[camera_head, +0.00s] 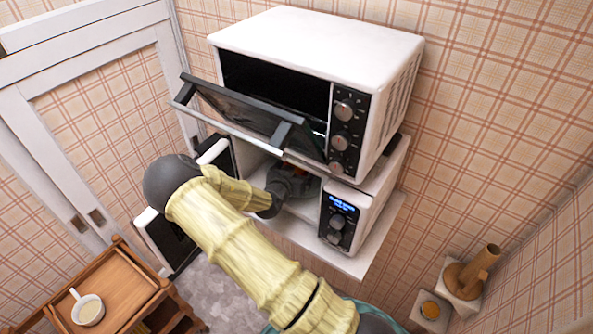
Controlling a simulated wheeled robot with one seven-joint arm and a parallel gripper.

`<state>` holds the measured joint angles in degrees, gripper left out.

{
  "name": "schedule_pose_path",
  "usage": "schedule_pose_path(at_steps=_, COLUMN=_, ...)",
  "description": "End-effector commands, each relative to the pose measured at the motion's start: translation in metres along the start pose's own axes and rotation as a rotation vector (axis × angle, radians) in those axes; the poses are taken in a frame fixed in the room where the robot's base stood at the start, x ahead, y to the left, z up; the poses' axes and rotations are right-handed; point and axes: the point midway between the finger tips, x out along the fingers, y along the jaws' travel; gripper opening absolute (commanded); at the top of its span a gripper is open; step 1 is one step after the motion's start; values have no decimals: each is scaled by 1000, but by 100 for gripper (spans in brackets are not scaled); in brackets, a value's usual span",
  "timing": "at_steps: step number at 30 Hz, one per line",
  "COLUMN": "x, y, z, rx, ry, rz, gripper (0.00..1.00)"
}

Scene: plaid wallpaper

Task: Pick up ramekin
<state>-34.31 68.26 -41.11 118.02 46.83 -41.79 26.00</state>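I cannot make out a ramekin for sure. My gripper (290,184) is a dark shape inside the opening of the lower microwave (352,208), at the end of my pale yellow arm. Its fingertips are hidden in shadow and behind the upper oven's door, so I cannot tell whether it is open or holds anything. A small reddish patch shows just above it, too dark to identify. A small white round dish (89,311) with a pale stick-like handle or spoon sits on the wooden cart at lower left, far from my gripper.
The upper white oven (318,38) has its glass door (243,107) hanging open above my gripper. The lower microwave's door (170,240) stands open at left. The wooden cart (125,280) is at lower left.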

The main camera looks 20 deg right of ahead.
Motion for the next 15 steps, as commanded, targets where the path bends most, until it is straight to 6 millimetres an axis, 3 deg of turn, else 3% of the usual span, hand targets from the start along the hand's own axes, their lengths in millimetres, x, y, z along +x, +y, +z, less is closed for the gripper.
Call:
schedule_pose_path(at_steps=1, x=0, y=-1, z=1, rx=-1, ry=-2, rz=-1, gripper=92)
schedule_pose_path(at_steps=9, x=0, y=-1, z=1, rx=-1, ry=-3, rz=-1, gripper=42)
schedule_pose_path(at_steps=15, x=0, y=0, z=1, rx=0, ry=-2, rz=-1, gripper=42)
